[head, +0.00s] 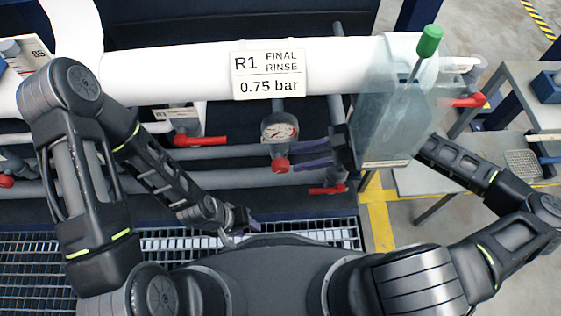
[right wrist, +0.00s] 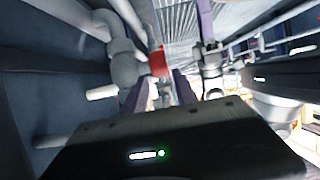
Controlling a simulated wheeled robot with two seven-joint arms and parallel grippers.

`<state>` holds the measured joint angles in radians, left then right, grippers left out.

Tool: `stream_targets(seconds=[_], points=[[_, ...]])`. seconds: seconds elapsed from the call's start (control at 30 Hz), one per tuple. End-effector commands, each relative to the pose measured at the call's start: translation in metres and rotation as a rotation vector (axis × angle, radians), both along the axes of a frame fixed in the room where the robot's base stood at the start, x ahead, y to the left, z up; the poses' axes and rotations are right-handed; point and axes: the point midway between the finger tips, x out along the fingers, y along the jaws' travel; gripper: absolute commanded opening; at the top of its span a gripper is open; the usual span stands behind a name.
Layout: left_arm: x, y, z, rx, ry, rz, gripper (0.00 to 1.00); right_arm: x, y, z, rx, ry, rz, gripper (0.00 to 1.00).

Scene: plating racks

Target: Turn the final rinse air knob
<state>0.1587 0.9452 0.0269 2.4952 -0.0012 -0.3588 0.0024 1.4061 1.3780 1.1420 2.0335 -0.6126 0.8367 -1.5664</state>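The final rinse sign (head: 268,75) reads R1, 0.75 bar, on the white pipe. Below it hangs a round pressure gauge (head: 280,128), with a red knob (head: 281,164) under it. In the right wrist view a red knob (right wrist: 158,62) shows ahead, between the lines of my two purple fingers. My right gripper (head: 300,157) is to the right of the knob, fingers apart and pointing left at it; its tips are close to the knob, and contact cannot be told. My left gripper (head: 240,232) is low over the grating, away from the knob; its finger gap is unclear.
Red-handled valves stand at the left (head: 200,140), below right of the gauge (head: 328,189) and at the far right (head: 468,101). Grey pipes run behind the knob. Floor grating (head: 310,235) lies below.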

Motion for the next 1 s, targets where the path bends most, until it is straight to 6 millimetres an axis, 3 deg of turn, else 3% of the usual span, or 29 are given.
stream_targets(seconds=[0.4, 0.73, 1.0], points=[[0.003, 0.003, -0.009, 0.004, -0.005, 0.006, 0.38, -0.001, 0.055, -0.023, 0.001, 0.0, 0.003, 0.35], [0.003, 0.003, -0.009, 0.004, -0.005, 0.006, 0.38, -0.001, 0.058, -0.024, 0.0, 0.0, 0.001, 0.35], [0.003, 0.003, -0.009, 0.004, -0.005, 0.006, 0.38, -0.001, 0.058, -0.024, 0.0, 0.0, 0.001, 0.13]])
